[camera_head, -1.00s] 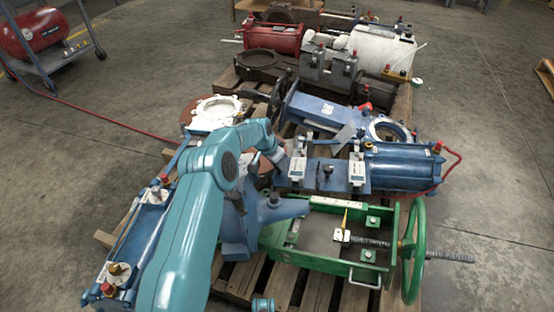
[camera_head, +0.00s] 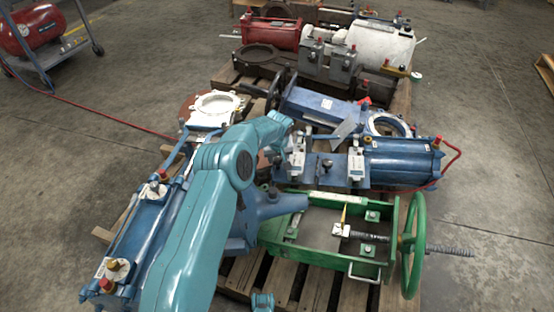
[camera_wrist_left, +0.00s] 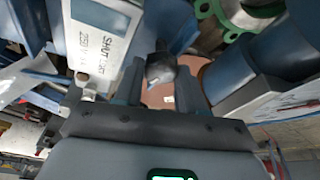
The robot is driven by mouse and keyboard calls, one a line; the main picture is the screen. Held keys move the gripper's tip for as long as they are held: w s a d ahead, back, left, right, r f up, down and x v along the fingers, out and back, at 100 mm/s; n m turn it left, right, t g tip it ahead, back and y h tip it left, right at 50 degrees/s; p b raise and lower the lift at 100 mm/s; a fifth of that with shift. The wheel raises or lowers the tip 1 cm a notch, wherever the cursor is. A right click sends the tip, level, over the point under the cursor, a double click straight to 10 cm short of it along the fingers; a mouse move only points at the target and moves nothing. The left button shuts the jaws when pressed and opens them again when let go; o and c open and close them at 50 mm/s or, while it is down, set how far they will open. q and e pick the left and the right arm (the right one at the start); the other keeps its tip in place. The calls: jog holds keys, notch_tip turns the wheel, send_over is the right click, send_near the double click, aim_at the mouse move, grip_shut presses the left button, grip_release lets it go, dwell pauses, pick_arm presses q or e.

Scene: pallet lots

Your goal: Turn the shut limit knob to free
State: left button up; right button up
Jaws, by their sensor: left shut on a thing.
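The left wrist view shows the dark round shut limit knob (camera_wrist_left: 160,68) on a short stem, beside a white plate (camera_wrist_left: 97,32) whose print begins "SHUT". My left gripper (camera_wrist_left: 159,88) is shut on this knob, one finger on each side. In the head view my left arm reaches over the pallet, and the left gripper (camera_head: 280,155) is by the left one of two grey limit boxes (camera_head: 297,166) on a blue bracket. The knob cannot be made out there, and I cannot read its pointer or setting.
A blue cylinder (camera_head: 402,162) lies right of the bracket. A green open frame (camera_head: 330,262) with a green handwheel (camera_head: 413,245) stands in front. Another blue actuator (camera_head: 140,235) lies left. The concrete floor (camera_head: 495,180) at right is clear.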

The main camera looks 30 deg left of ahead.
pick_arm(q)
jog(key=shift+n+g+y+b, duration=0.3)
jog(key=shift+n+g+b, duration=0.35)
jog(key=shift+n, duration=1.25)
pick_arm(e)
jog(key=shift+w+d+f+t, duration=0.15)
jog(key=shift+w+f+t, duration=0.15)
jog(key=shift+w+f, duration=0.5)
jog(key=shift+f, duration=0.15)
pick_arm(q)
jog(key=o, duration=1)
jog(key=shift+r, duration=0.1)
